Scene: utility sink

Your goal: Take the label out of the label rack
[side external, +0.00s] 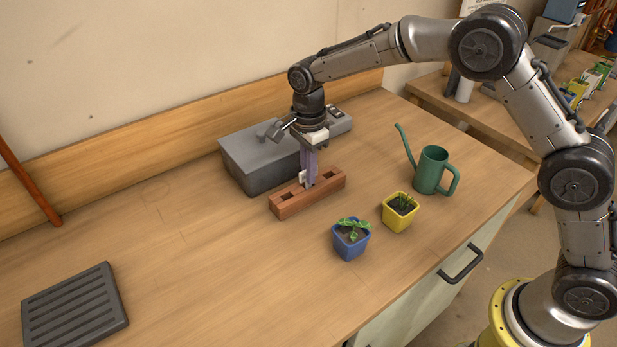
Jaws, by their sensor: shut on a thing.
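The label rack (291,208) is a reddish-brown wooden block with dark square slots in its top, on the wooden bench. My gripper (309,180) points straight down over the middle of the rack, with its purplish fingers low at the rack's top. It is shut on the label (303,176), a small whitish piece showing at the fingertips. The label is mostly hidden by the fingers, and I cannot tell whether its lower end is still in the slot.
A grey metal box (262,172) stands close behind the rack. In front and right are a blue pot (350,245) with a seedling, a yellow pot (398,219) and a green watering can (432,172). A dark slatted tray (75,308) lies front left. The bench's left middle is clear.

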